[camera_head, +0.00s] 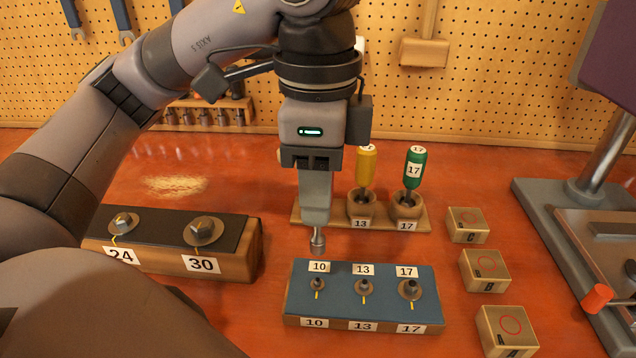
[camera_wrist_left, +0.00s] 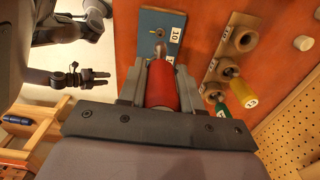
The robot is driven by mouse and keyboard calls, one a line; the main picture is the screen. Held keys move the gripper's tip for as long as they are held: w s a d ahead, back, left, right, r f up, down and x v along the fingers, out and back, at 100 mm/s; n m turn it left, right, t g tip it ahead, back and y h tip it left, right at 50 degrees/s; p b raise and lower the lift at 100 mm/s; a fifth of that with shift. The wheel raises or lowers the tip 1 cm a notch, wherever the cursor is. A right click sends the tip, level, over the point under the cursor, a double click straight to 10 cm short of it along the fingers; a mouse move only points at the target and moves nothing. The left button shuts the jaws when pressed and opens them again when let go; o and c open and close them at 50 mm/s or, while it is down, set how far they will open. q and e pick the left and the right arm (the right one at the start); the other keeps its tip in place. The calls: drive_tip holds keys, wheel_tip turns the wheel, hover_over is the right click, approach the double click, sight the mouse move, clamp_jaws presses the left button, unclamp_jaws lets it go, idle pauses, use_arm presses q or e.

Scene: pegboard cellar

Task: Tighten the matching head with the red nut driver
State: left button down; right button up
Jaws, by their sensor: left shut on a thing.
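My left gripper (camera_head: 316,208) is shut on the red nut driver, which points down with its metal socket (camera_head: 317,242) showing below the fingers. The driver's red handle (camera_wrist_left: 163,85) shows between the fingers in the left wrist view. The socket hangs above the back left edge of the blue block (camera_head: 340,302), apart from the heads. The block carries a small head at 10 (camera_head: 318,285), a head at 13 (camera_head: 364,287) and a larger head at 17 (camera_head: 411,289), each with a yellow mark near it. My right gripper (camera_wrist_left: 96,79) is open and empty in the left wrist view.
A wooden holder (camera_head: 386,222) behind the block holds a yellow driver (camera_head: 366,166) and a green driver (camera_head: 414,168). A block with large bolts 24 and 30 (camera_head: 180,262) stands left. Several lettered cubes (camera_head: 485,268) and a grey machine base (camera_head: 570,235) stand right.

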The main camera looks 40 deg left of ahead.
sight(317, 233)
use_arm(q)
drive_tip(key=n, duration=0.3)
drive_tip(key=shift+r, duration=0.15)
drive_tip(key=n, duration=0.5)
drive_tip(key=shift+d+r, duration=0.1)
drive_tip(key=shift+r, duration=0.05)
drive_tip(key=n, duration=0.5)
drive_tip(key=shift+r, duration=0.1)
drive_tip(key=n, duration=0.5)
drive_tip(key=shift+r, duration=0.15)
drive_tip(key=n, duration=0.5)
drive_tip(key=shift+r, duration=0.15)
drive_tip(key=n, duration=0.5)
drive_tip(key=shift+r+p, duration=0.1)
drive_tip(key=shift+p, duration=0.2)
drive_tip(key=n, duration=0.5)
drive_tip(key=shift+r, duration=0.15)
drive_tip(key=n, duration=0.3)
drive_tip(key=shift+r+n, duration=0.1)
drive_tip(key=shift+n, duration=0.3)
drive_tip(key=shift+a+f, duration=0.2)
wheel_tip(317, 233, down, 6)
drive_tip(key=b, duration=0.4)
drive_tip(key=shift+f+b, duration=0.2)
drive_tip(key=shift+b, duration=0.2)
drive_tip(key=shift+f, duration=0.2)
drive_tip(key=shift+r, duration=0.1)
